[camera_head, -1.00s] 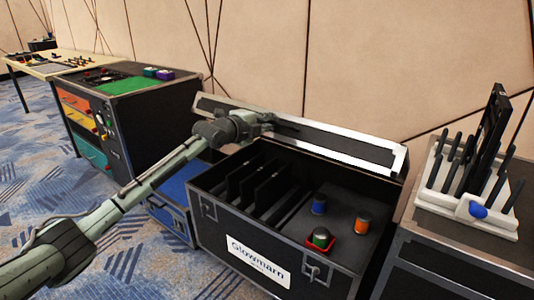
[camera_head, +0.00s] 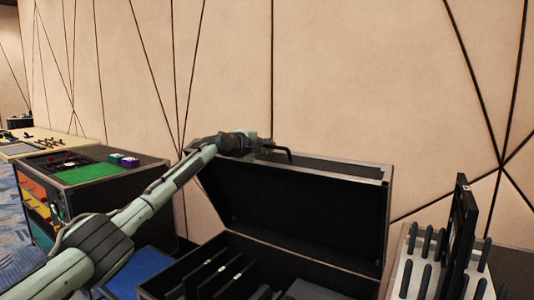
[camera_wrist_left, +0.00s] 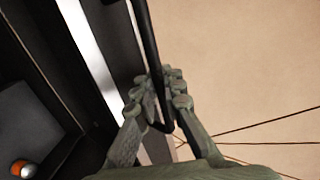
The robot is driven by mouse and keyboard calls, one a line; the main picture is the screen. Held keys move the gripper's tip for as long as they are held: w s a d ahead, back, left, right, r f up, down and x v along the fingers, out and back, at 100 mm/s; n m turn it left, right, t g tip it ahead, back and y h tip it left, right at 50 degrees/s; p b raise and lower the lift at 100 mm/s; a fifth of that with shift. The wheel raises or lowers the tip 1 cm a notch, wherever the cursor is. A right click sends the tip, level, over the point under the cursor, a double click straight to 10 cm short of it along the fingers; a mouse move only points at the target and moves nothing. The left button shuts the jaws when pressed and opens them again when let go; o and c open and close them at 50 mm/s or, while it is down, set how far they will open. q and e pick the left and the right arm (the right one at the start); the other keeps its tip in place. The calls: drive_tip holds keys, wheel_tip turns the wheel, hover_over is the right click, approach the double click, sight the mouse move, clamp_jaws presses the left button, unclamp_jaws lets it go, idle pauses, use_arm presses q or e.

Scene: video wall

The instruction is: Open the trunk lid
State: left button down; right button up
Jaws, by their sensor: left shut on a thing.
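The trunk (camera_head: 184,262) is a black case at the bottom middle of the head view, its lower part cut off. Its lid (camera_head: 310,215) stands raised at the back, with the dark inner face toward me. My left gripper (camera_head: 268,146) is at the lid's top edge, shut on a dark bent bar (camera_head: 284,152) that looks like a handle. In the left wrist view the bar (camera_wrist_left: 148,45) runs between the fingers (camera_wrist_left: 165,92). The lid's pale rim (camera_wrist_left: 88,45) is beside them. My right gripper is out of view.
A drawer cabinet (camera_head: 85,172) with a green top stands at left, and a blue box (camera_head: 147,272) lies between it and the trunk. A rack (camera_head: 420,262) of dark upright parts stands at right. The panelled wall (camera_head: 340,80) is close behind the lid.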

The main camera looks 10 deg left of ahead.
use_arm(q)
drive_tip(key=shift+w+r, duration=0.15)
drive_tip(key=shift+r, duration=0.1)
drive_tip(key=c, duration=1.8)
unclamp_jaws()
drive_tip(key=shift+o, duration=0.9)
drive_tip(key=shift+f, duration=0.1)
drive_tip(key=v, duration=1.2)
